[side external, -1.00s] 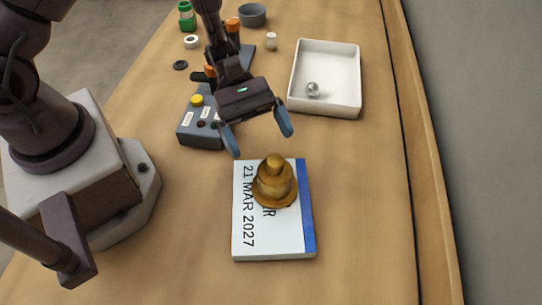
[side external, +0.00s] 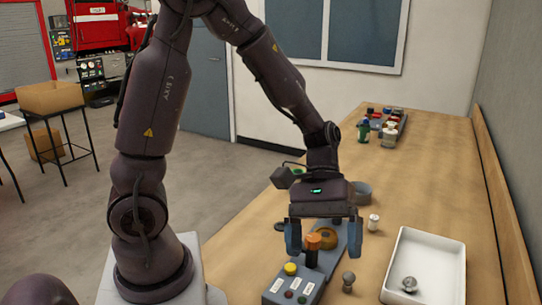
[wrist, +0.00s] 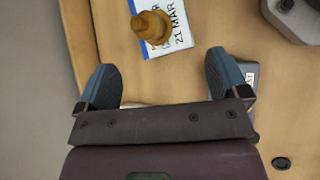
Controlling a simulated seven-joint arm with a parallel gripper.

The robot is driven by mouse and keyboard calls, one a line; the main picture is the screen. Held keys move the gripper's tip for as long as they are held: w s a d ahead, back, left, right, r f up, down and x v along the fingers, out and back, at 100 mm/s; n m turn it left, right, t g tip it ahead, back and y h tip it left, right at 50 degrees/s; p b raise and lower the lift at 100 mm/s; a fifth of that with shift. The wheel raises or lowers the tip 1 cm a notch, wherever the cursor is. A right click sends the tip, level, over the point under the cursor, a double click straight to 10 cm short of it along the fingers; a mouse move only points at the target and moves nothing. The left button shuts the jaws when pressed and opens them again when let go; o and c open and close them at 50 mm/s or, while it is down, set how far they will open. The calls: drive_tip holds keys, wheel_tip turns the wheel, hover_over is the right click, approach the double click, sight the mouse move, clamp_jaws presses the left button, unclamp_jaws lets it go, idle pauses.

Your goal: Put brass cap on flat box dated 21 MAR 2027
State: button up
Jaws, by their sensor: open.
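The brass cap (wrist: 151,27), a stepped dome on a wide flange, sits on the flat box (wrist: 180,33) in the wrist view. The box is white with a blue edge and reads "21 MAR"; the cap covers part of its print. Box and cap are outside the current side view. My gripper (wrist: 164,78) is open and empty, with the cap beyond its fingertips and apart from them. In the side view my gripper (side external: 323,240) appears in front of the grey control box (side external: 310,275).
The control box carries a yellow button (side external: 291,269) and an orange-topped post (side external: 313,243). A white tray (side external: 447,252) holding a silver ball (side external: 409,284) stands right.

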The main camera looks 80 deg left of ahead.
drive_tip(key=s+a+r+m+t+y, duration=0.3)
drive_tip(key=r+m+t+y, duration=0.1)
drive_tip(key=r, duration=0.2)
drive_tip(key=s+a+r+m+t+y, duration=0.3)
drive_tip(key=a+r+m+t+y, duration=0.1)
drive_tip(key=r, duration=0.2)
drive_tip(key=shift+s+r, duration=0.35)
drive_tip(key=shift+r, duration=0.05)
